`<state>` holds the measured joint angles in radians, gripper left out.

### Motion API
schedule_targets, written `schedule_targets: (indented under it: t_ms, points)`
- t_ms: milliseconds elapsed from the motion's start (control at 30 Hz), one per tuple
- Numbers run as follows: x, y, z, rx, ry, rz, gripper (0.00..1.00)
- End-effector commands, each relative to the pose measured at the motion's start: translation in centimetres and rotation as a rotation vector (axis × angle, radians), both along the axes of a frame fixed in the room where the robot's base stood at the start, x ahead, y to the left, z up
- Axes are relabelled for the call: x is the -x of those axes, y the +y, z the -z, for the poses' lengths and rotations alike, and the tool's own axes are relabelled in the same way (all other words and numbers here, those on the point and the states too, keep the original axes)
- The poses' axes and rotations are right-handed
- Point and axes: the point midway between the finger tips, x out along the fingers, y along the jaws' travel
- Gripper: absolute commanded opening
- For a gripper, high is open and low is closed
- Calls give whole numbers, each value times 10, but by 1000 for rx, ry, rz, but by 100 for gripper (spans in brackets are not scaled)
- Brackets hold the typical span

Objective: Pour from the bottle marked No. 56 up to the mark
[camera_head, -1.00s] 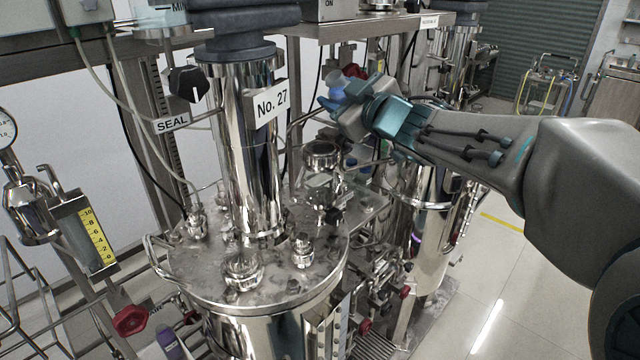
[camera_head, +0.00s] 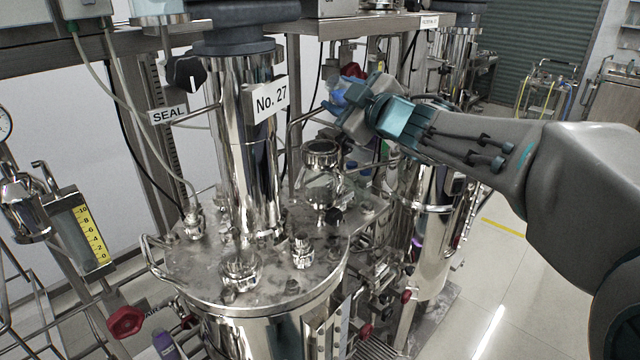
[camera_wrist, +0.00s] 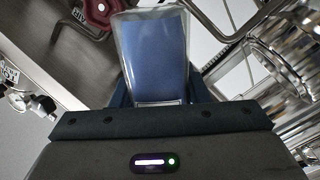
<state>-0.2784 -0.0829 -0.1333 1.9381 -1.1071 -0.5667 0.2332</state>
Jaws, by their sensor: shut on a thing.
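My gripper (camera_head: 345,102) is at the upper middle of the head view, behind and to the right of the No. 27 vessel. In the wrist view it is shut on a clear bottle (camera_wrist: 155,50) with blue inside. The bottle shows only as a small blue patch (camera_head: 337,98) in the head view, mostly hidden by my gripper. No number can be read on it, and no fill mark can be made out. An open-looking round metal fitting (camera_head: 322,152) stands on the vessel lid (camera_head: 200,262), below and left of my gripper.
The tall steel column with the No. 27 sign (camera_head: 270,100) stands left of my gripper. A red handwheel (camera_head: 126,321) is at lower left, and a red knob (camera_wrist: 100,12) is near the bottle. A second steel vessel (camera_head: 428,215) stands below my arm. Open floor lies at right.

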Motion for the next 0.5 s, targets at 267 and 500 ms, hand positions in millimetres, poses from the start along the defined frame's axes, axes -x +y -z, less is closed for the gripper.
schedule_targets:
  t_ms: [267,500]
  points:
    - [0,-1,0,21,-18,0,14]
    - [-1,-1,5,50,-40,0,14]
